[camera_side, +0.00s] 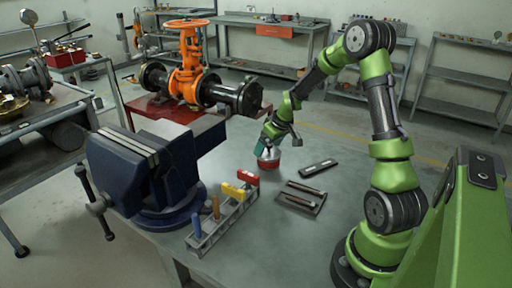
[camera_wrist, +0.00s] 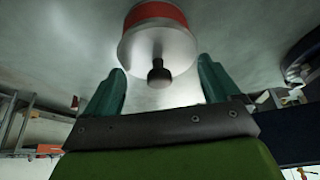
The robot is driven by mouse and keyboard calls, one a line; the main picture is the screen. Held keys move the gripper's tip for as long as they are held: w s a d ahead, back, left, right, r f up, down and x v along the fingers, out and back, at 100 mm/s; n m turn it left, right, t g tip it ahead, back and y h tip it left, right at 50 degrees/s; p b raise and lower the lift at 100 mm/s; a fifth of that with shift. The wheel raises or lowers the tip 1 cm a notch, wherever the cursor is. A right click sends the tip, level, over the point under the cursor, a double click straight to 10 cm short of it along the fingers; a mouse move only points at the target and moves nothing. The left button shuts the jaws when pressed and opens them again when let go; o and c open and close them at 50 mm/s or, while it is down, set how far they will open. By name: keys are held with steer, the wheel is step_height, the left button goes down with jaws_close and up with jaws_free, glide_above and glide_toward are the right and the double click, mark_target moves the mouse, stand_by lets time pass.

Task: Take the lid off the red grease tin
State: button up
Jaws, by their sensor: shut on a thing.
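The red grease tin (camera_side: 268,165) stands on the grey bench, below my gripper in the side view. Its silver lid (camera_side: 268,155) is on top, with no clear gap between lid and tin. In the wrist view, the lid (camera_wrist: 150,45) has a black knob (camera_wrist: 159,74) in its middle, and the red tin (camera_wrist: 155,14) shows behind it. The knob stands free between the fingers. In the side view my gripper (camera_side: 268,148) comes down onto the tin from above.
A blue vise (camera_side: 150,165) stands left, with a tool rack (camera_side: 222,215) in front of it. A dark plate (camera_side: 319,166) and a tray with metal bars (camera_side: 302,196) lie right of the tin. The orange gate valve (camera_side: 187,75) stands behind. Bench front is clear.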

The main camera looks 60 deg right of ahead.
steer(key=shift+r, duration=0.5)
step_height(320, 180, up, 2)
steer(key=shift+r, duration=0.25)
steer(key=shift+n, duration=0.3)
steer(key=s+a, duration=0.6)
steer(key=s, duration=0.1)
steer(key=s+a, duration=0.2)
steer(key=s, duration=0.2)
steer(key=shift+a, duration=0.4)
glide_above(263, 155)
steer(key=shift+a+f, duration=0.15)
steer(key=shift+f, duration=0.2)
steer(key=w+d+r, duration=0.3)
steer(key=w+d, duration=0.4)
steer(key=w, duration=0.2)
steer(key=f, duration=1)
steer(key=shift+s+a, duration=0.2)
